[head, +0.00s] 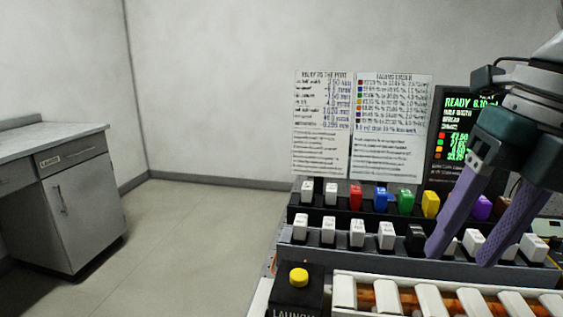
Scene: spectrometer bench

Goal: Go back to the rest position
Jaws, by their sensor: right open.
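My right gripper (462,252) reaches in from the upper right of the head view. Its two purple fingers point down and are spread apart with nothing between them. They hang in front of the racks of cuvette-like blocks, hiding part of both rows. I cannot tell whether the fingertips touch anything. My left gripper is not in view.
The back rack (340,214) holds white and coloured blocks, among them a red one (355,197) and a yellow one (430,204). The front rack (330,250) holds mostly white ones. A yellow button (299,277) sits front left. A cabinet (75,205) stands left, with open floor between.

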